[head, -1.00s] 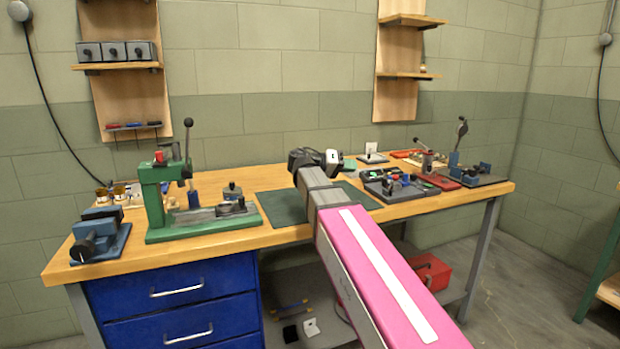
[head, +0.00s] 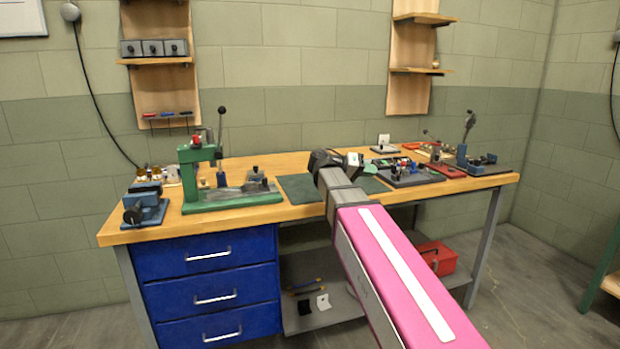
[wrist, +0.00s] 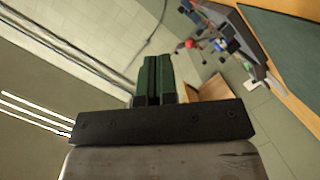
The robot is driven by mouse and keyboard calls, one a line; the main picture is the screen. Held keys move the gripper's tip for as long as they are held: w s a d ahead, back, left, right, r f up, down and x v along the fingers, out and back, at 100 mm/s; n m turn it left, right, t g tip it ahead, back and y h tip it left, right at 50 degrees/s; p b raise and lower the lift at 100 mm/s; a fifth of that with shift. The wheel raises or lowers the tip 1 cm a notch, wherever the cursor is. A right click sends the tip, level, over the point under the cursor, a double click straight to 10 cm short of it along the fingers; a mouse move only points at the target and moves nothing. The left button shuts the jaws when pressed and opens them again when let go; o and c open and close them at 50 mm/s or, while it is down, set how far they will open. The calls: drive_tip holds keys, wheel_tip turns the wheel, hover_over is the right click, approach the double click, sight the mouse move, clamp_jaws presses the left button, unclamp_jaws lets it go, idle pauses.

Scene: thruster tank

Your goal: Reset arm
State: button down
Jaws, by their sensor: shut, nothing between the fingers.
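My gripper (wrist: 153,78) shows in the wrist view with its two green fingers side by side, shut and empty. In the head view my pink arm reaches forward from the lower right, its dark wrist end (head: 335,160) raised in front of the workbench. The fingers are hidden in the head view. The wooden workbench (head: 140,232) stands ahead against the wall. The green mat (head: 296,187) on it is partly hidden by my arm.
A green lever press (head: 190,175) and a blue vise (head: 147,205) stand on the bench's left. A grey tray with parts (head: 405,178) and a blue clamp fixture (head: 485,167) are on the right. Blue drawers (head: 208,256) and a red box (head: 437,257) are below.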

drive_tip(key=s+d+f+n+g+y, duration=0.1)
drive_tip(key=s+d+f+n+y, duration=0.2)
drive_tip(key=f, duration=0.9)
drive_tip(key=s+f+n+y, duration=0.2)
drive_tip(key=s+f+y, duration=0.15)
drive_tip(key=f, duration=0.95)
drive_tip(key=s+a+f+g+y, duration=0.1)
drive_tip(key=s+f+y, duration=0.3)
drive_tip(key=f, duration=0.4)
drive_tip(key=s+a+f+y, duration=0.2)
drive_tip(key=s+f+y, duration=0.3)
drive_tip(key=f, duration=0.3)
drive_tip(key=shift+s+a+n+g, duration=0.3)
drive_tip(key=shift+s+a+g, duration=0.1)
drive_tip(key=shift+s, duration=0.4)
